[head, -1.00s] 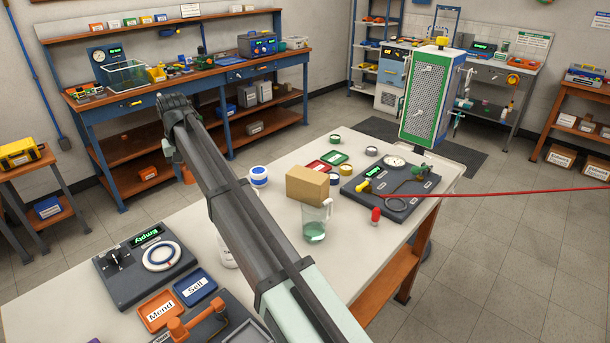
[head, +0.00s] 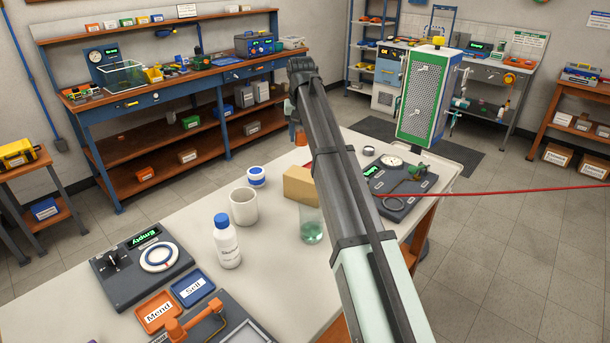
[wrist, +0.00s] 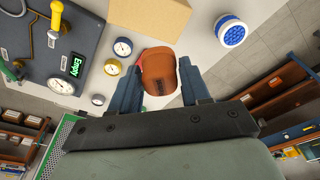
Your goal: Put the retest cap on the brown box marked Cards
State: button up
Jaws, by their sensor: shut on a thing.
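An orange-brown cap (wrist: 158,72) with a dark marking sits between the two fingers of my gripper (wrist: 160,78) in the wrist view. The gripper is shut on it. In the head view the cap (head: 299,138) shows as a small orange shape under the arm's far end, over the table's back part. A plain brown box (head: 300,185) stands on the table, partly covered by my arm; it also shows at the top edge of the wrist view (wrist: 150,14). I see no readable marking on it, so I cannot tell whether it says Cards.
A white mug (head: 243,207), a blue-capped bottle (head: 227,245) and a blue-and-white round container (head: 257,177) stand left of the box. A clear jug with green liquid (head: 311,230) stands before it. A gauge panel (head: 410,188) lies to the right; a red line (head: 520,190) crosses there.

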aim_at(305, 173)
jog(key=shift+s+d+r, duration=0.2)
jog(key=shift+s+d, duration=0.35)
jog(key=shift+s, duration=0.3)
jog(key=shift+s+f, duration=0.25)
jog(key=shift+f, duration=0.3)
jog(key=shift+w+f, duration=0.1)
jog(key=shift+f, duration=4.4)
jog(key=shift+f, duration=0.1)
jog(key=o, duration=1)
jog(key=shift+o, duration=0.2)
notch_tip(305, 173, up, 12)
jog(key=s, duration=0.1)
jog(key=shift+s, duration=0.4)
